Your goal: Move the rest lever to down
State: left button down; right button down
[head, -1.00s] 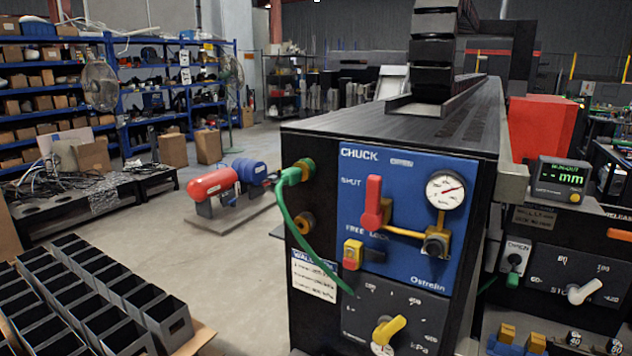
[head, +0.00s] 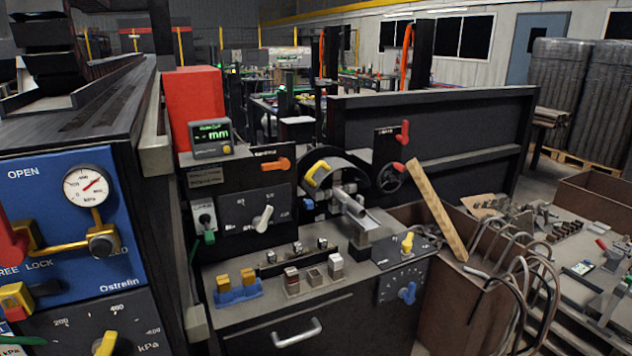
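No lever label reading "rest" is legible, so I cannot tell which lever is the rest lever. A red lever (head: 403,132) stands upright on a small black panel with a blurred label, right of the middle in the head view. A second red handle (head: 399,167) is just below it by a round wheel (head: 388,177). An orange lever (head: 276,164) points sideways to the right on the black panel behind the bench. A pale lever (head: 263,217) sits on a dial below it. Neither of my grippers is in view.
A blue chuck panel (head: 75,240) with a gauge (head: 87,186) is at the left. A digital readout (head: 211,138) stands by a red box (head: 188,90). A wooden board (head: 437,208) leans by a brown bin with hoses. A cluttered table is at the right.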

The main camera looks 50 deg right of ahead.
aim_at(406, 245)
jog(key=z, duration=1.1)
